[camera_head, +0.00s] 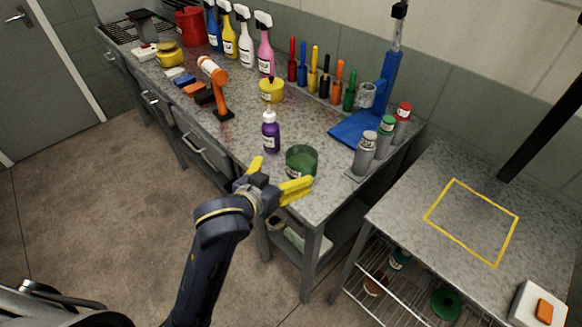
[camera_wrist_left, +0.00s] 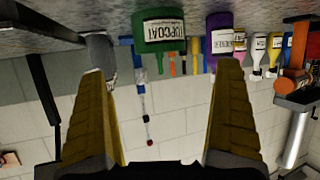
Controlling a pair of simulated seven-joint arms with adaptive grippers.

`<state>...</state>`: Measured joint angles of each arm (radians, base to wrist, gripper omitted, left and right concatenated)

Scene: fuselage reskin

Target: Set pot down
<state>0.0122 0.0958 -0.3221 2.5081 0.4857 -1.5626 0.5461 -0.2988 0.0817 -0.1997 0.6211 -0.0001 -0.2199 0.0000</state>
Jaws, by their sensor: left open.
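A green pot (camera_head: 301,162) stands upright on the near end of the grey speckled workbench (camera_head: 232,142). My left gripper (camera_head: 277,174) is open, its yellow fingers on the near side of the pot. In the left wrist view, which is upside down, the pot (camera_wrist_left: 160,30) shows a "TOPCOAT" label. It lies beyond and between the spread fingers (camera_wrist_left: 163,70), and nothing is held there. I cannot tell whether a finger touches the pot. My right gripper is not in view.
A lower side table (camera_head: 400,220) has a yellow outlined square (camera_head: 454,180) that is empty.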

